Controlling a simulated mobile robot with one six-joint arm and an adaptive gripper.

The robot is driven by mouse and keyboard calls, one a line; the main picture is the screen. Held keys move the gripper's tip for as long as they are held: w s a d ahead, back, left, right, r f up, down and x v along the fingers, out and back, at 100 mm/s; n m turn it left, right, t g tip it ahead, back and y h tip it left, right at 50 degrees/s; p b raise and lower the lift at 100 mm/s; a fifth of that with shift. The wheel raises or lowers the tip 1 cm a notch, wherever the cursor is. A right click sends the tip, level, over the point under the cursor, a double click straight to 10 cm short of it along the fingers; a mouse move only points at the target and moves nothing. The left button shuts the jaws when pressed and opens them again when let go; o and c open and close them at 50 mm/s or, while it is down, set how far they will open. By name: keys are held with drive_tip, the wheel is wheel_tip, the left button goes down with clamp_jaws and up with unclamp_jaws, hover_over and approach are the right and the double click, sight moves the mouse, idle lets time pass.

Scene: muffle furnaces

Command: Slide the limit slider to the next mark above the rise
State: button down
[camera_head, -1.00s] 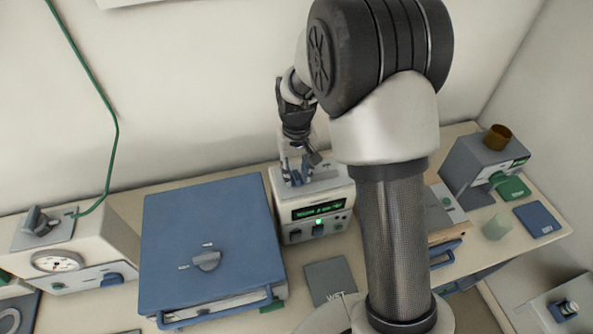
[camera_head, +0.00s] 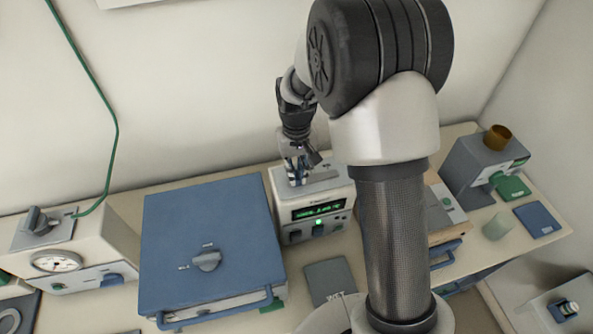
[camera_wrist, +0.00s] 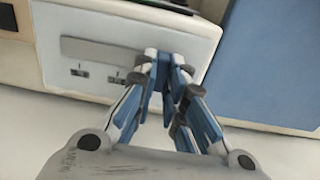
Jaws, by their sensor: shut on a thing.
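The small white controller box (camera_head: 341,196) with a green lit display (camera_head: 318,211) stands right of the blue furnace. My gripper (camera_head: 296,180) points down at the grey plate on top of this box. In the wrist view my gripper (camera_wrist: 166,72) has its blue-padded fingers drawn together over the end of a grey strip (camera_wrist: 95,51) on the white box. It is shut on what appears to be the limit slider, which the fingers mostly hide. Small dark marks (camera_wrist: 79,72) show beside the strip. The display's text is too small to read.
A large blue furnace (camera_head: 205,235) stands just left of the box. A grey mat (camera_head: 330,278) lies in front. At the right are a grey device with a brown cup (camera_head: 497,138), a clear beaker (camera_head: 498,227) and a blue pad (camera_head: 537,220). A dial unit (camera_head: 62,261) is far left.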

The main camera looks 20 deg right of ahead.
drive_tip(key=d, duration=0.5)
drive_tip(key=shift+d, duration=0.1)
drive_tip(key=c, duration=1.6)
unclamp_jaws()
drive_tip(key=shift+c, duration=0.2)
wheel_tip(320, 180, up, 12)
